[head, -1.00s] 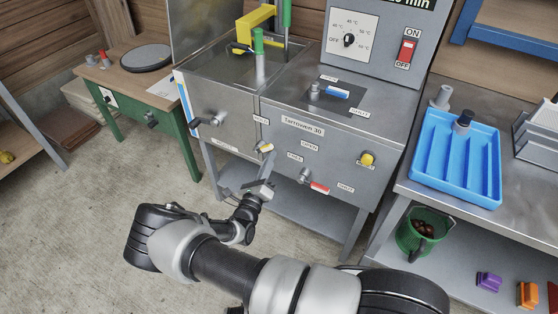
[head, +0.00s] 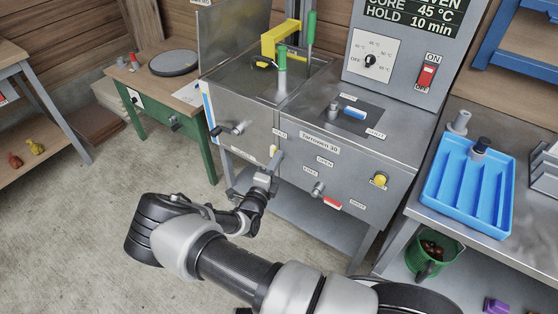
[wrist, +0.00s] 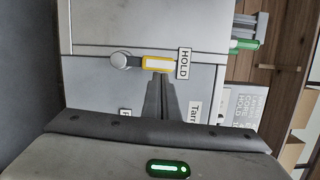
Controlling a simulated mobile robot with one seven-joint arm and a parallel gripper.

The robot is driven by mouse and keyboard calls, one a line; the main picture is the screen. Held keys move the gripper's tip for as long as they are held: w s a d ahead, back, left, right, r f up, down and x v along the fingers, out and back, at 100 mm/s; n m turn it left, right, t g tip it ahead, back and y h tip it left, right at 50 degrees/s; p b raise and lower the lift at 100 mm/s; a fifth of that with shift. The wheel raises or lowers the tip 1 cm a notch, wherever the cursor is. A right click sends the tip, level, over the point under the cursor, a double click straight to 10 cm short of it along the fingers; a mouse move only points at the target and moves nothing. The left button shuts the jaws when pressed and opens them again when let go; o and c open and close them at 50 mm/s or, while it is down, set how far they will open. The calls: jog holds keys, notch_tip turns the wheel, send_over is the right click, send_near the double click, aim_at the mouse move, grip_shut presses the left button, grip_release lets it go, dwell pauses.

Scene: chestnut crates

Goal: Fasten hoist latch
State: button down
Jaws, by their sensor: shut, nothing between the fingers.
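The hoist latch is a small lever with a yellow handle (wrist: 158,64) on the front of the grey steel machine. In the wrist view its handle points from the round pivot (wrist: 120,61) to the HOLD label (wrist: 184,63). The handle also shows in the head view (head: 272,150), small, pointing up. My gripper (wrist: 160,78) is shut and empty, its tips right beside the handle; I cannot tell whether they touch it. In the head view my gripper (head: 267,170) is in front of the machine and partly hides the latch area.
A red-handled valve (head: 331,203) and a yellow button (head: 380,179) are on the machine front, right of my gripper. Another lever (head: 232,128) sticks out to its left. A side table with a blue tray (head: 468,186) stands right. The floor at left is clear.

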jog(key=shift+w+a+r, duration=0.15)
jog(key=shift+a+r, duration=0.05)
dwell(0.6)
